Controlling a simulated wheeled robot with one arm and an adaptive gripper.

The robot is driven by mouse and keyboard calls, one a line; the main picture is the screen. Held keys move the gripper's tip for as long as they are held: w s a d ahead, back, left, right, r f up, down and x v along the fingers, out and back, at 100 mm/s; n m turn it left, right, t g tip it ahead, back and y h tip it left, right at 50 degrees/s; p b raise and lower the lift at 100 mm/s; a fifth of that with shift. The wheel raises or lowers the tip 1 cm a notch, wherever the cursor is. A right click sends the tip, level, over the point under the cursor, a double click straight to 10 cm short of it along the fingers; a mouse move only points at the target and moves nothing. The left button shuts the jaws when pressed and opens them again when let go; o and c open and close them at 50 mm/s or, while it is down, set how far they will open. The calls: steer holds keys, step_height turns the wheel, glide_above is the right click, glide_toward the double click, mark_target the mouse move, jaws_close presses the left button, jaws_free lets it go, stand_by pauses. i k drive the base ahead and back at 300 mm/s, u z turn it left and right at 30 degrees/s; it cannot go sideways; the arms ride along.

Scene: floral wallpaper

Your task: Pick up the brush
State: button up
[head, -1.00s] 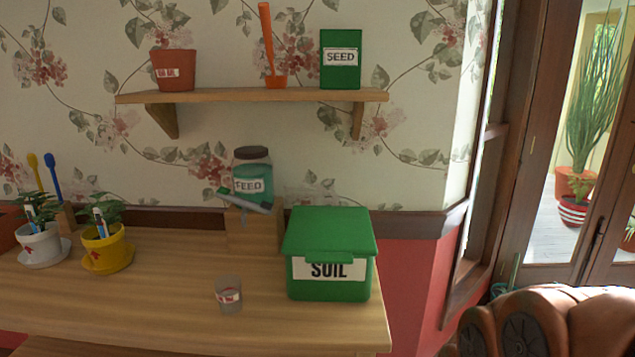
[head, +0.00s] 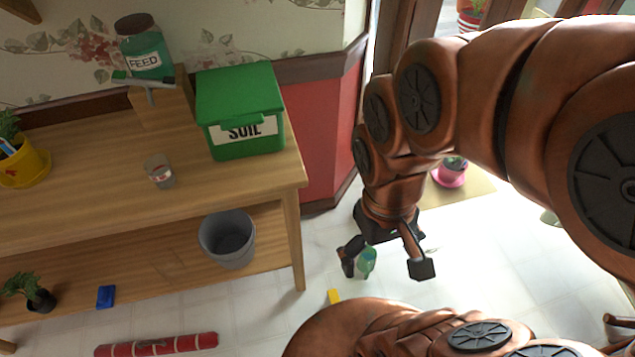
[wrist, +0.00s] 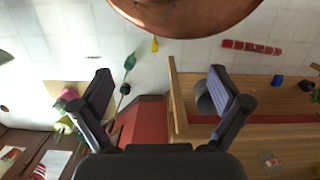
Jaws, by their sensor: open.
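I cannot tell for certain which thing is the brush. A green and grey tool with a bar-like head (head: 146,80) lies on a wooden block on the bench, in front of the feed jar; it may be the brush. My gripper (head: 384,265) is open and empty, off the bench's right end, well apart from both. In the wrist view its spread fingers (wrist: 160,73) point toward floor and bench.
The wooden bench (head: 60,205) holds a green soil box (head: 240,108) and a glass (head: 159,172). A grey bucket (head: 228,240) stands on the lower shelf. A red roll (head: 156,345), a yellow item (head: 333,296) and a green item (head: 367,262) are at floor level.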

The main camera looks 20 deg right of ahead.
mark_target(333, 296)
steer(key=u, duration=0.2)
steer(key=k, duration=0.75)
steer(key=z, duration=1.5)
steer(key=k, duration=0.25)
steer(key=u, duration=1.2)
